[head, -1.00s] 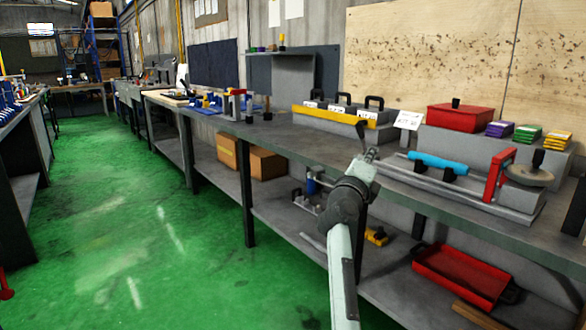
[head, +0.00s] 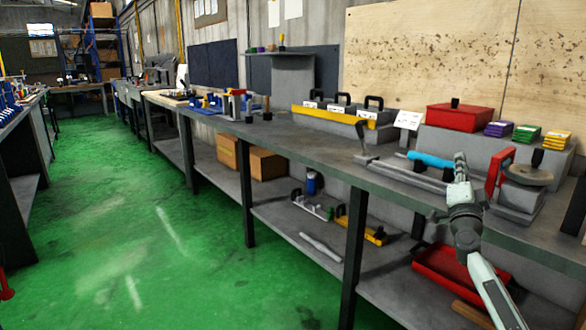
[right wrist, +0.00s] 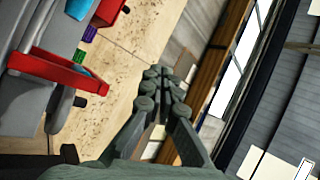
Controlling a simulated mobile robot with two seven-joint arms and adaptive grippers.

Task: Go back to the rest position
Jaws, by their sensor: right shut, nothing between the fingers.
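My right gripper (head: 460,168) is in front of the cylindrical grinder (head: 425,178) on the bench at the right of the head view. The grinder has a blue cylinder (head: 430,160), a red bracket and a grey wheel (head: 527,174). The gripper is shut and empty, pointing upward, and hides part of the grinder. In the right wrist view its fingers (right wrist: 160,78) meet at their tips, with the red bracket (right wrist: 52,72) to the left.
The workbench (head: 300,142) carries a yellow-fronted rack (head: 335,115) and a red box (head: 460,117). A red tray (head: 440,270) lies on the lower shelf below my right arm. The green floor (head: 140,220) at the left is clear.

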